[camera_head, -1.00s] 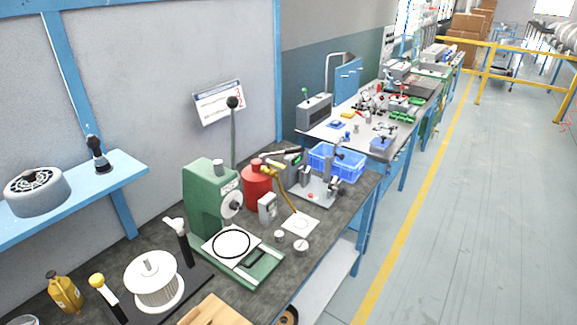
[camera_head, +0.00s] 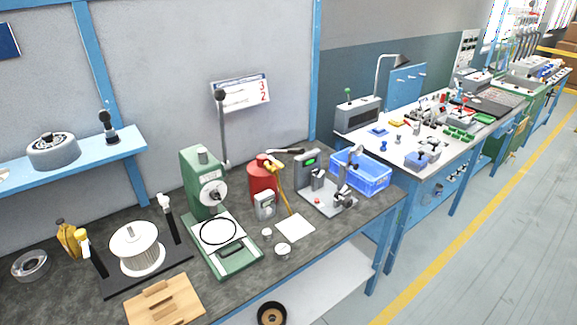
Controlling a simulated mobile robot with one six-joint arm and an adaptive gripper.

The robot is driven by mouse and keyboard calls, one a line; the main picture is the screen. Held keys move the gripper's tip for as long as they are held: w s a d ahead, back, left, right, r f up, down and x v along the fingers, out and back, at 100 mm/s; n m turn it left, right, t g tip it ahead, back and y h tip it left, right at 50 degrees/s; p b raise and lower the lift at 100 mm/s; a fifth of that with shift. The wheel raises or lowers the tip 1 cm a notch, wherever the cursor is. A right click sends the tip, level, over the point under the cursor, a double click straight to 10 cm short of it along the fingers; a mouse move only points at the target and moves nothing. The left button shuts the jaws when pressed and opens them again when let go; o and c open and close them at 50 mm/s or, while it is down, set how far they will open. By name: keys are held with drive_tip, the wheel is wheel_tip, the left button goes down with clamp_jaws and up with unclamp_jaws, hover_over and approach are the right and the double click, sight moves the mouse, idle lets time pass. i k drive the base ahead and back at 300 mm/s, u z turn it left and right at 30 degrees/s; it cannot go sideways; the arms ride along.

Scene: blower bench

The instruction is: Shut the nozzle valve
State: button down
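My gripper is not in view. On the dark bench top stands a red canister (camera_head: 262,177) with a red cap. A thin yellow tube or wand (camera_head: 280,187) leans down in front of it toward a white sheet (camera_head: 295,228). A black-handled part lies behind the top of the canister. I cannot make out for sure which part is the nozzle valve, nor whether it is open or shut.
A green press (camera_head: 203,185) with a tall lever stands left of the canister. A grey fixture (camera_head: 327,200) and blue crate (camera_head: 372,172) stand right. A white spool (camera_head: 136,250) and wooden block (camera_head: 165,302) are at the front left. The floor aisle (camera_head: 480,270) is clear.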

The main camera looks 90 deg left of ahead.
sight(275, 161)
drive_tip(key=u, duration=0.2)
drive_tip(key=i, duration=0.2)
drive_tip(key=k, duration=0.15)
drive_tip(key=u, duration=3)
drive_tip(key=i, duration=0.9)
